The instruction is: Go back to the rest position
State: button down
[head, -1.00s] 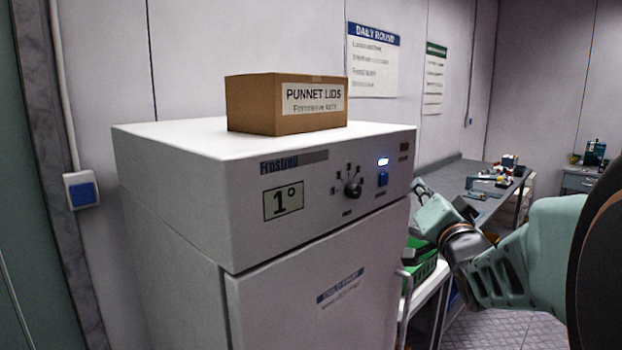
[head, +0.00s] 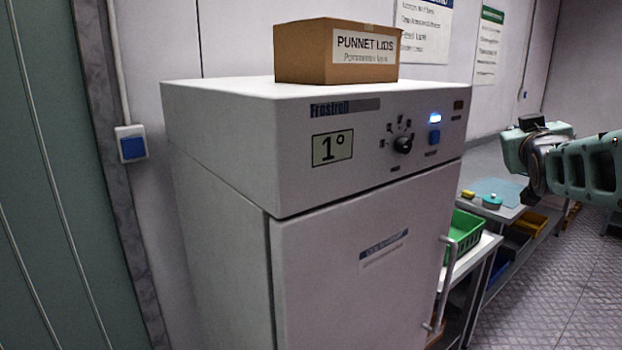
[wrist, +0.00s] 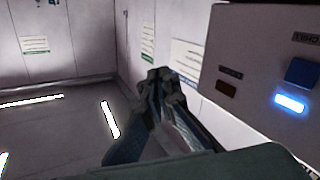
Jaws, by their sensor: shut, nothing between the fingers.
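My gripper (wrist: 165,78) points forward in the wrist view, with its fingers together and nothing between them. In the head view my arm reaches in from the right edge, and the fingers themselves are hard to make out there. The gripper is to the right of the white fridge (head: 215,195), apart from it. In the wrist view the fridge's control panel (wrist: 262,50) shows at the upper right, with a blue light lit.
A box marked Punnet Lids (head: 300,52) sits on the fridge. The fridge door (head: 350,290) is shut. A green crate (head: 464,232) stands on a white cart right of it. A bench with small items (head: 492,201) lies behind. Open floor (head: 560,290) is at the right.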

jog(key=s+d+n+g, duration=0.2)
jog(key=s+d+n, duration=0.1)
jog(key=s+a+f+m+g+y+p, duration=0.1)
jog(key=s+a+f+y+p, duration=0.1)
jog(key=s+a+f, duration=0.3)
jog(key=s+a+f+g+y+p, duration=0.1)
jog(key=s+a+g+y+p, duration=0.1)
jog(key=a, duration=0.5)
jog(key=s+a+f+m+g+y+p, duration=0.1)
jog(key=s+a+f+y, duration=0.2)
jog(key=a, duration=0.4)
jog(key=s+a+f+g+p, duration=0.2)
jog(key=s+a+f, duration=0.2)
jog(key=s, duration=0.5)
jog(key=s+a+f+g+p, duration=0.2)
jog(key=s+a+f, duration=0.2)
jog(key=s+a, duration=0.3)
jog(key=shift+s+a+f+g, duration=0.3)
jog(key=shift+s+a, duration=0.05)
jog(key=shift+s, duration=0.5)
